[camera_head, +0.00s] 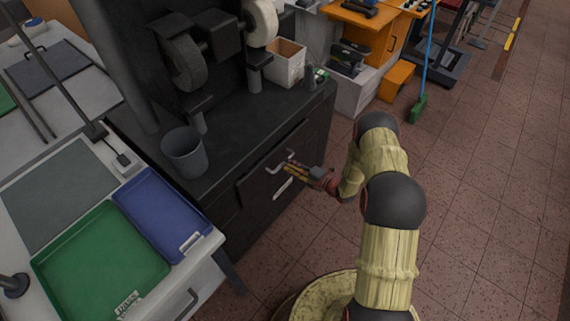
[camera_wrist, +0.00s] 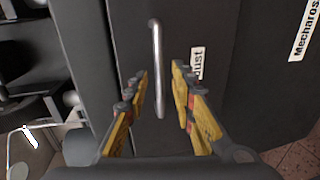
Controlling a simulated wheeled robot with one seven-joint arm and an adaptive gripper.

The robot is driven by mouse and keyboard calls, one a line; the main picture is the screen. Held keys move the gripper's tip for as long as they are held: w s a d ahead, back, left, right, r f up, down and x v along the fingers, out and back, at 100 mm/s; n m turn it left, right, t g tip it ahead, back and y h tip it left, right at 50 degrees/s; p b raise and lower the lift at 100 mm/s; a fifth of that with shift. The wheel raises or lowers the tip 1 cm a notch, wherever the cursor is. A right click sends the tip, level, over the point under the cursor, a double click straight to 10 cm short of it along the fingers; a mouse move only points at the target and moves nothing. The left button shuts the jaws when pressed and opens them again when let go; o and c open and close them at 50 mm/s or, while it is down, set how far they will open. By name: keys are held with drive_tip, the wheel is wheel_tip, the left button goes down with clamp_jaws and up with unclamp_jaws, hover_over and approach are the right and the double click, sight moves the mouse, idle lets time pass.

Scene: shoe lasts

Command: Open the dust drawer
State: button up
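The dust drawer (camera_head: 257,186) is in the front of the black machine cabinet, and its front looks flush with the cabinet. In the wrist view its dark front carries a white label (camera_wrist: 197,63) ending in "ust" and a metal bar handle (camera_wrist: 157,70). My gripper (camera_head: 290,170) is at the drawer front, by the handle (camera_head: 278,165). In the wrist view my gripper (camera_wrist: 158,82) is open, with its yellow fingers on either side of the handle's lower end. A gap shows between the fingers and the handle, so I cannot see contact.
The black cabinet (camera_head: 225,135) carries grinding wheels (camera_head: 187,62), a grey cup (camera_head: 185,152) and a white box (camera_head: 285,64). A table with a green tray (camera_head: 100,262) and a blue tray (camera_head: 162,213) stands at the left. Tiled floor (camera_head: 490,190) is free at the right.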

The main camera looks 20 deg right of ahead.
drive_tip(key=shift+b+x, duration=0.3)
drive_tip(key=shift+x, duration=1.4)
drive_tip(key=shift+c, duration=0.5)
clamp_jaws()
